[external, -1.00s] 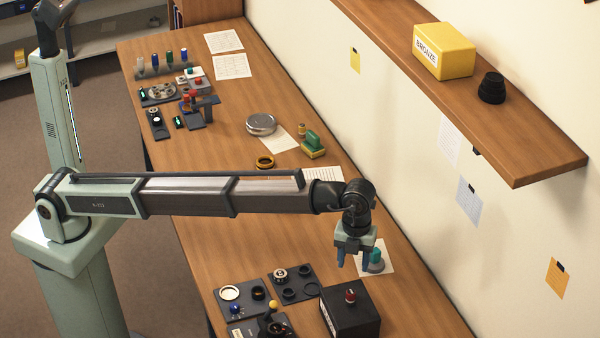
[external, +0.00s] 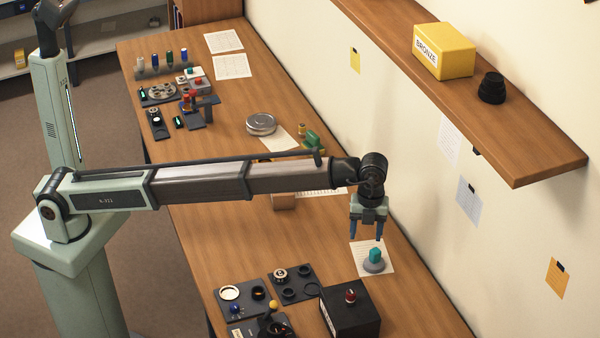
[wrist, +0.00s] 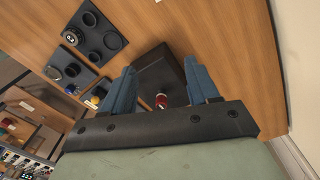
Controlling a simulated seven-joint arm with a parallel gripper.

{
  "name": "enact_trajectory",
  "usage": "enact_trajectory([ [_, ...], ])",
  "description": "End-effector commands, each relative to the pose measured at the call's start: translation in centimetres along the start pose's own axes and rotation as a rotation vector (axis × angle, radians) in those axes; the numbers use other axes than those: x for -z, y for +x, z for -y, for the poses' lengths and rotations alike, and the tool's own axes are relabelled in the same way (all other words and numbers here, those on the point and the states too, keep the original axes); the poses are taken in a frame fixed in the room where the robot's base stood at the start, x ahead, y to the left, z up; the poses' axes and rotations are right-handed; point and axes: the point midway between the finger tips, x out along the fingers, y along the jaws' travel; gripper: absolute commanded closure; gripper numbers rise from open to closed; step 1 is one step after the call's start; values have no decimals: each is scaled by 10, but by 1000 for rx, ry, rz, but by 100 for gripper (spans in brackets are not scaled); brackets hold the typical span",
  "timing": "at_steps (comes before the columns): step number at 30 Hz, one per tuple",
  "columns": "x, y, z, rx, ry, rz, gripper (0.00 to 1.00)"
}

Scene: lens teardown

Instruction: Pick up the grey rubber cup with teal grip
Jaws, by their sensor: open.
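The grey rubber cup with teal grip (external: 374,264) stands upright on a white sheet of paper (external: 386,247) near the wall side of the bench. Its teal grip (external: 375,254) points up from the round grey base. My gripper (external: 366,236) hangs above the cup in the external view, fingers pointing down, apart from it. In the wrist view my gripper's blue fingers (wrist: 163,88) are spread with nothing between them but the view of a black box below. The cup does not show in the wrist view.
A black box with a red knob (external: 350,310) stands close in front of the cup. Dark trays (external: 290,284) of rings and small parts lie to its left. A wooden shelf (external: 540,165) with a yellow box (external: 443,52) overhangs the wall side.

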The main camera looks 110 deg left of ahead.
Motion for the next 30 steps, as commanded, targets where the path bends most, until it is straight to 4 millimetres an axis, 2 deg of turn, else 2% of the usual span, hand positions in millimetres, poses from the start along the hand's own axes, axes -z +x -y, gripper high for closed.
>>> enact_trajectory([
  [1, -17, 5, 3, -6, -19, 0, 40],
  [3, -36, 11, 6, -11, -40, -1, 40],
  [10, -96, 32, 20, -19, -172, -2, 40],
  [14, -97, 37, 27, -6, -292, -3, 40],
  [24, -97, 35, 36, 27, -585, -11, 40],
  [30, -97, 39, 36, 28, -649, -12, 40],
])
